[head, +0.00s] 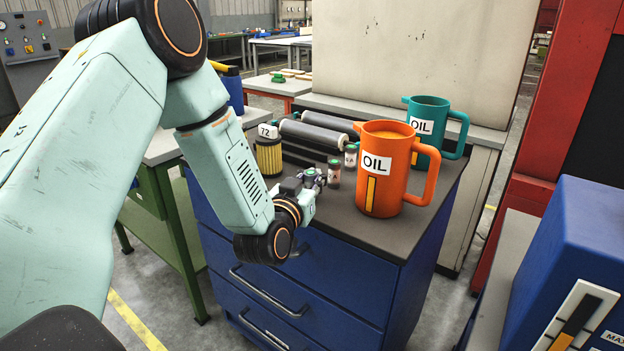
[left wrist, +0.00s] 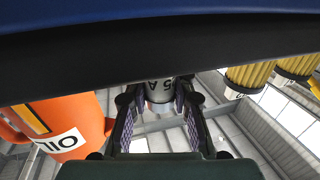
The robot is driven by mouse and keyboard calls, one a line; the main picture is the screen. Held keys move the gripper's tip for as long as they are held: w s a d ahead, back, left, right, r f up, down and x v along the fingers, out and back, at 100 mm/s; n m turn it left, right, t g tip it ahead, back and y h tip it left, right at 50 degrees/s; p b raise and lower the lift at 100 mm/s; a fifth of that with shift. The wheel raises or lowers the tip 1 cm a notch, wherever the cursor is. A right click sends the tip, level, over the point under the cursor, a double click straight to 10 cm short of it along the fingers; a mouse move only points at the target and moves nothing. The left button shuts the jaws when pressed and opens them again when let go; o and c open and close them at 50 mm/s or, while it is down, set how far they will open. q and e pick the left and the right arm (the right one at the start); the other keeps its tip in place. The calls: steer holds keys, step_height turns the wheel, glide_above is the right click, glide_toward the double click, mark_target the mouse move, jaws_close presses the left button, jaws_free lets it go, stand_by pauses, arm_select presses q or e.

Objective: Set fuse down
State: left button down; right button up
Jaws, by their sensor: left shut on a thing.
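My left gripper (head: 316,182) is low over the front part of the dark worktop (head: 372,228). In the left wrist view its two fingers (left wrist: 158,112) are shut on a small pale fuse (left wrist: 160,92) marked "5 A". One end of that fuse meets the dark edge in the picture; I cannot tell whether it touches the worktop. In the head view the gripper mostly hides it. Two similar small fuses (head: 334,173) (head: 351,155) stand upright just right of and behind the gripper. My right gripper is not in view.
An orange oil jug (head: 392,190) stands right of the fuses, with a teal oil jug (head: 428,112) behind it. Blue drawers (head: 310,290) are below the worktop.

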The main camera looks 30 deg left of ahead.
arm_select(q)
steer(key=shift+w, duration=0.1)
steer(key=shift+d+f, duration=0.1)
steer(key=shift+f, duration=0.05)
steer(key=c, duration=1.1)
jaws_free()
